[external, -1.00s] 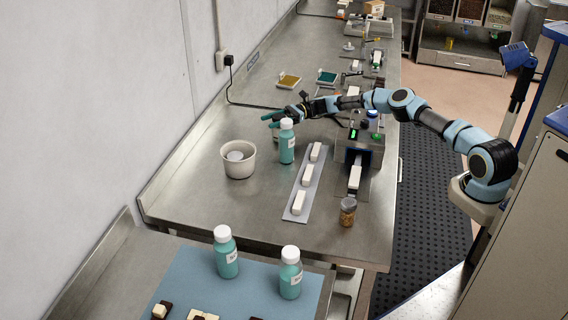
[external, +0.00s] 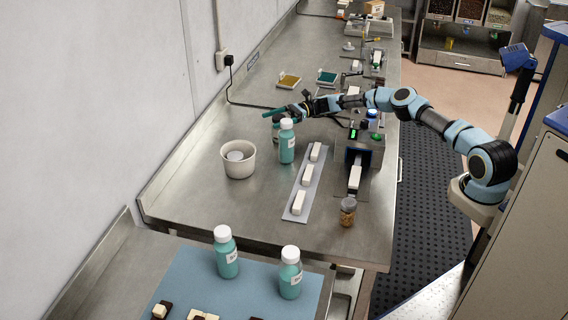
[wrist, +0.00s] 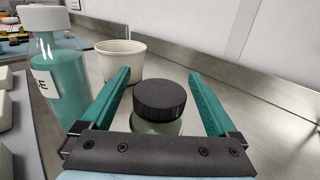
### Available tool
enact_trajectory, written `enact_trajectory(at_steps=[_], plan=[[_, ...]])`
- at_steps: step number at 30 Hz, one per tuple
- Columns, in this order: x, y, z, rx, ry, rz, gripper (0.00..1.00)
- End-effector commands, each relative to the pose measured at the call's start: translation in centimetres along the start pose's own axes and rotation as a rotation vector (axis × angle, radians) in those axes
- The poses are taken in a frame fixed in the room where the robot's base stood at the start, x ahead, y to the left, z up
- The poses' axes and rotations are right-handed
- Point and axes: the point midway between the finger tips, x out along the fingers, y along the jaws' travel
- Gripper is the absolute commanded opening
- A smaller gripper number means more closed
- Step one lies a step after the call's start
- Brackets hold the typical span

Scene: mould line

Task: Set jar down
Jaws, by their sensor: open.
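A jar with a ribbed black lid (wrist: 160,97) and a pale greenish body stands between my gripper's two teal fingers in the wrist view. My gripper (wrist: 159,78) is open, with a visible gap on each side of the lid. The lower part of the jar is hidden by the gripper's dark front plate. In the external view my gripper (external: 272,114) is low over the steel bench, behind a teal bottle with a white cap (external: 287,145). The jar cannot be made out clearly there.
A white tub (external: 238,165) stands left of the teal bottle. A grey strip (external: 295,211) with several white blocks lies to its right, beside a machine (external: 361,147). A small jar with brown contents (external: 348,213) stands near the bench's right edge. Bare steel lies along the wall.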

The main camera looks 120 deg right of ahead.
Motion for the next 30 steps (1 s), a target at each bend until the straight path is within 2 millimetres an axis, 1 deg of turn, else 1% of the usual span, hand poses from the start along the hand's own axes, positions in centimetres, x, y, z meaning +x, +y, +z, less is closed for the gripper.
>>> enact_trajectory(at_steps=[1, 2, 3, 4, 9, 12, 15, 19, 30], plan=[[-1.2, -0.1, -0.5, -0.001, 0.001, -0.004, 0.94], [-1.8, -0.1, -0.5, 0.000, 0.001, -0.004, 0.94], [-2.2, -0.1, -0.1, -0.002, 0.001, -0.002, 0.94], [-1.9, 0.0, 0.8, -0.005, 0.001, 0.001, 0.94], [-1.9, 0.0, 3.9, -0.004, 0.002, 0.000, 0.94], [-1.9, 0.0, 5.3, -0.003, 0.001, -0.001, 0.94], [-1.9, 0.0, 6.2, -0.001, 0.001, -0.001, 0.94], [-1.9, 0.0, 6.8, 0.000, 0.001, -0.001, 0.94], [-1.9, 0.0, 6.9, 0.001, 0.000, -0.001, 0.94]])
